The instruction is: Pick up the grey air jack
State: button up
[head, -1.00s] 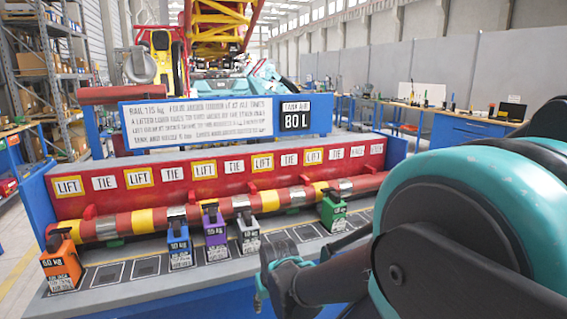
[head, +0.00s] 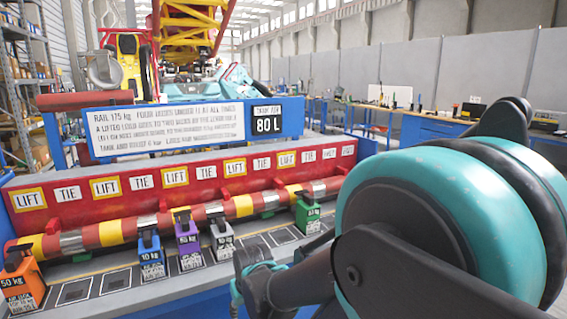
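The grey air jack (head: 223,240) stands upright on the bench ledge, just in front of the red and yellow striped rail (head: 108,233). It is to the right of the purple jack (head: 189,245) and apart from my gripper. My gripper (head: 245,275) is at the lower middle of the view, in front of and below the grey jack in the picture. Its fingers are small and partly hidden by my own dark and teal arm links, so I cannot tell how far they are apart. I see nothing held in it.
A blue jack (head: 151,259) and an orange jack (head: 22,283) stand to the left, a green jack (head: 307,215) to the right. Dark square pads (head: 75,292) lie between them. A red panel (head: 60,192) with LIFT and TIE labels rises behind the rail.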

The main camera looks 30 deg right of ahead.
aim_at(222, 247)
jog(key=j+z, duration=0.25)
jog(key=j, duration=0.45)
jog(key=k+j+z, duration=0.1)
jog(key=j+z, duration=0.15)
jog(key=j, duration=0.4)
